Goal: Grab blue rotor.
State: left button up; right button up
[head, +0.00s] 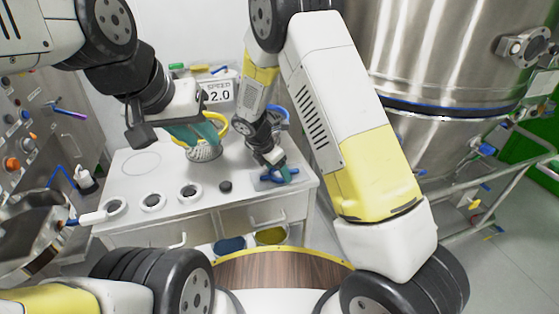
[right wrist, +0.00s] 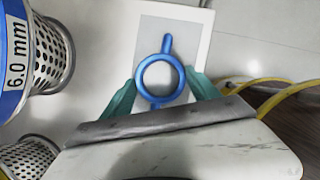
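The blue rotor (right wrist: 160,76), a ring with tabs, lies over a grey patch on a white plate in the right wrist view. In the head view it shows partly as a blue piece (head: 268,179) at the right of the worktable. My right gripper (right wrist: 163,90) is open, with one teal finger on each side of the ring. I cannot tell whether they touch it. In the head view my right gripper (head: 282,170) hides part of the rotor.
A sieve marked 6.0 mm (right wrist: 48,50) stands close by the right gripper. Several small round fittings (head: 153,201) line the table front. A steel vessel (head: 440,60) stands to the right.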

jog(key=c, duration=1.2)
jog(key=shift+r, duration=0.1)
jog(key=shift+c, duration=0.2)
